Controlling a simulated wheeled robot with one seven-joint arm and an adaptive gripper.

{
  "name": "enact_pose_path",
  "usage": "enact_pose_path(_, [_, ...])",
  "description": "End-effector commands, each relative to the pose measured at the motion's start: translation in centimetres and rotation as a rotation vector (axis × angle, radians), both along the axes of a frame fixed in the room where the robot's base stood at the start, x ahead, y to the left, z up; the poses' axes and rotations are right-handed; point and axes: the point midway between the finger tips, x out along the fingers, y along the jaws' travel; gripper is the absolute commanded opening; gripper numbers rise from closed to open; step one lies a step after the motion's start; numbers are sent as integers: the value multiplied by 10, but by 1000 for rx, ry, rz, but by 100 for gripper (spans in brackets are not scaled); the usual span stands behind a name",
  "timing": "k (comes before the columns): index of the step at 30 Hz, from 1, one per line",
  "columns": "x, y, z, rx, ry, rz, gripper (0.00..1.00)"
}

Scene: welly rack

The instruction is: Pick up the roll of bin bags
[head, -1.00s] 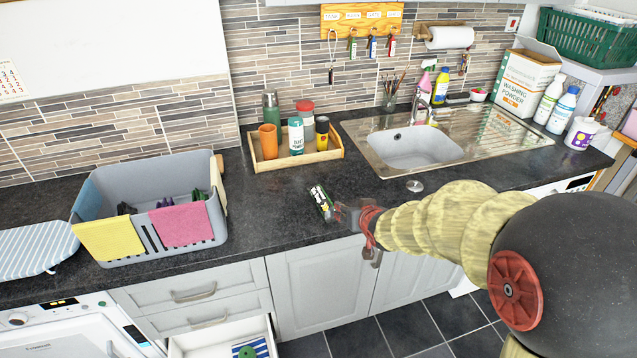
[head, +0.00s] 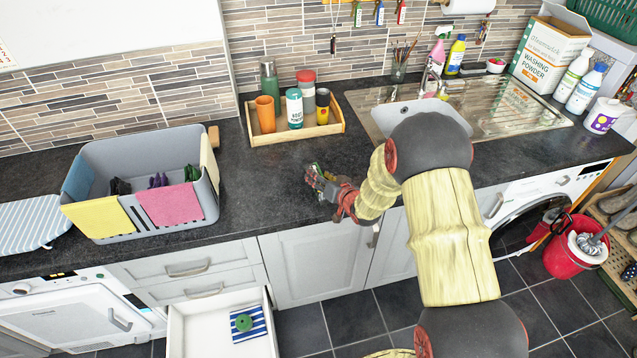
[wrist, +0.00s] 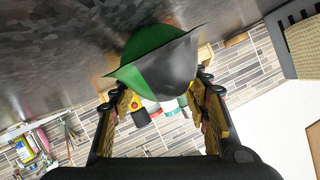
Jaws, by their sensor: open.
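The roll of bin bags (head: 316,171), dark with green on it, lies on the dark worktop near its front edge, in front of the wooden tray. My gripper (head: 323,184) is at the roll in the head view and partly covers it. In the wrist view the roll (wrist: 158,62) shows its green and black end just beyond and between the fingertips. My gripper (wrist: 160,95) is open, with one finger on each side. I cannot tell whether either finger touches the roll.
A wooden tray (head: 272,138) with bottles and a cup stands behind the roll. A grey basket (head: 126,157) with cloths over its rim is on the left. The sink (head: 395,115) lies to the right. An open drawer (head: 190,325) juts out below. Bare worktop lies around the roll.

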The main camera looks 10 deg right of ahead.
Motion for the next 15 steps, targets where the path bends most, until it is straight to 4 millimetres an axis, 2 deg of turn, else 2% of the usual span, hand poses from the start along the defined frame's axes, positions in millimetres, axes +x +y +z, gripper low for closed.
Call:
enact_pose_path(3, [16, 5, -6, -1, 0, 0, 46])
enact_pose_path(6, [24, 6, -9, -1, 1, 0, 46])
enact_pose_path(15, [27, 7, -8, 0, 0, -1, 46])
